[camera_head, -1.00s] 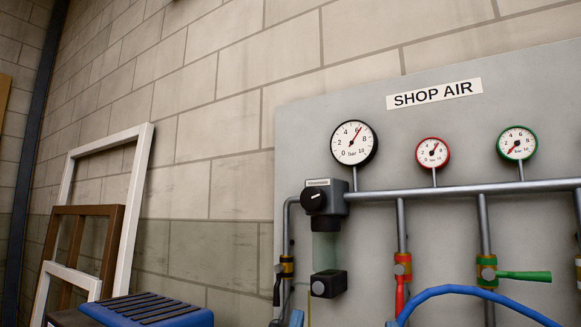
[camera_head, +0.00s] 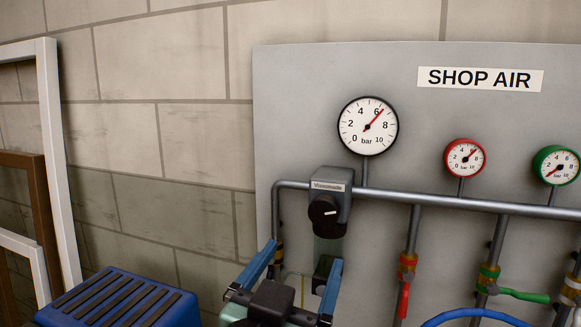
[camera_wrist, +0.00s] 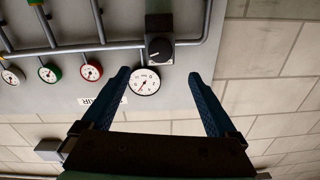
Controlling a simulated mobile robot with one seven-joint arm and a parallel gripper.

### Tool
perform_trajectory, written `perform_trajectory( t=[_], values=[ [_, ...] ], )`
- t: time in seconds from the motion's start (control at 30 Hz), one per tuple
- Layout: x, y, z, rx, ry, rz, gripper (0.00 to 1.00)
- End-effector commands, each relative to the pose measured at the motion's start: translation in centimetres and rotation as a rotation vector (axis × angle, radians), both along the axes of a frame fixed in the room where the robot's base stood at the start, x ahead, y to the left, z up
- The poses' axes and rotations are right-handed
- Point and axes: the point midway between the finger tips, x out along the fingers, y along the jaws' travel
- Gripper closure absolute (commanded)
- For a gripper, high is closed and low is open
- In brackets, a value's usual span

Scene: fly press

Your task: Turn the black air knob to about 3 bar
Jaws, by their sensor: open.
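The black air knob (camera_head: 323,211) sits on the front of the dark regulator (camera_head: 333,182), with a white mark pointing roughly right. It also shows in the wrist view (camera_wrist: 160,49), beyond and between my fingertips. The large black-rimmed gauge (camera_head: 367,127) above it has its red needle slightly past 6 bar. This gauge shows in the wrist view (camera_wrist: 145,81), which is turned upside down. My gripper (camera_head: 304,252) is open and empty, its two blue fingers below the knob in the head view. It does not touch the knob.
A red-rimmed gauge (camera_head: 465,158) and a green-rimmed gauge (camera_head: 556,166) stand above the grey pipe (camera_head: 450,205). Red (camera_head: 404,300) and green (camera_head: 523,295) valve levers and a blue hose (camera_head: 475,315) are at lower right. Frames lean on the wall at left.

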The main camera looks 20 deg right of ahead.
Motion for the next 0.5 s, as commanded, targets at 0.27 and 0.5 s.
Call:
perform_trajectory(
  t=[0.27, 0.5],
  values=[
    [0.6, -0.9, 0.8, 0.009, 0.019, -0.027, 0.06],
    [4.0, -3.3, 1.0, 0.009, 0.019, -0.026, 0.06]
  ],
)
